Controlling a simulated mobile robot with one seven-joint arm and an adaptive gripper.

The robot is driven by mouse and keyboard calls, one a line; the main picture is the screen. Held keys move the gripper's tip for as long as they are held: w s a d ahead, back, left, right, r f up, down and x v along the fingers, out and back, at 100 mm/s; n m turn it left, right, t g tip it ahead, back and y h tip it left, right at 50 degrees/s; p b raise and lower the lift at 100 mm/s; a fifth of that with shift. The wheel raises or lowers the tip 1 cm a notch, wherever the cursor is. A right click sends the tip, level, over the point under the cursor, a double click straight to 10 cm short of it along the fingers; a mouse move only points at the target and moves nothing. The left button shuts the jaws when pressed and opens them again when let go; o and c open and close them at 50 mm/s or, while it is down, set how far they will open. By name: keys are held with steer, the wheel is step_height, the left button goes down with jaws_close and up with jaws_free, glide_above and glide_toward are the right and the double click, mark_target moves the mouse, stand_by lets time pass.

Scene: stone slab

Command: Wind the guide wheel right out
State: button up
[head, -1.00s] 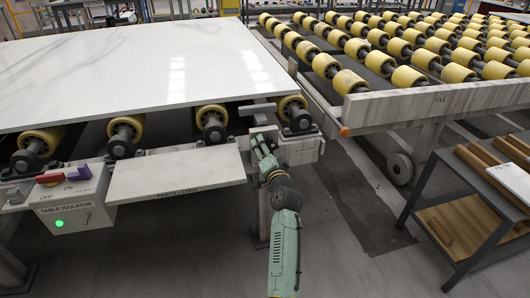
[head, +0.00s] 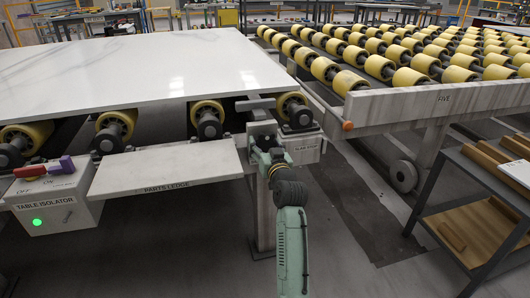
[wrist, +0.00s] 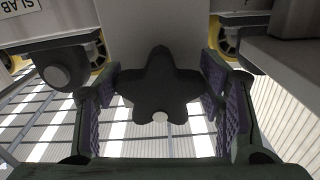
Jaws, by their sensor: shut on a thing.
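The guide wheel (wrist: 160,88) is a dark, star-shaped knob with rounded lobes, in the middle of the wrist view in front of a pale housing. My gripper (head: 262,130) is shut on it, with purple-padded fingers at its left and right lobes. In the head view my gripper and wrist hide the wheel. The housing, labelled SLAB STOP (head: 306,148), is at the table's front right corner. A grey bar (head: 256,103) sits above my gripper near the slab's corner.
A white stone slab (head: 150,65) lies on yellow rollers. The parts ledge (head: 165,172) and table isolator box (head: 58,212), with a green light, are left of my gripper. A second roller table (head: 420,102) and a shelf trolley (head: 470,215) stand to the right.

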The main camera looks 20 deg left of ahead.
steer(key=shift+n+b, duration=0.4)
steer(key=shift+n, duration=0.1)
steer(key=o, duration=1.2)
steer(key=shift+v, duration=3.75)
steer(key=shift+d, duration=0.1)
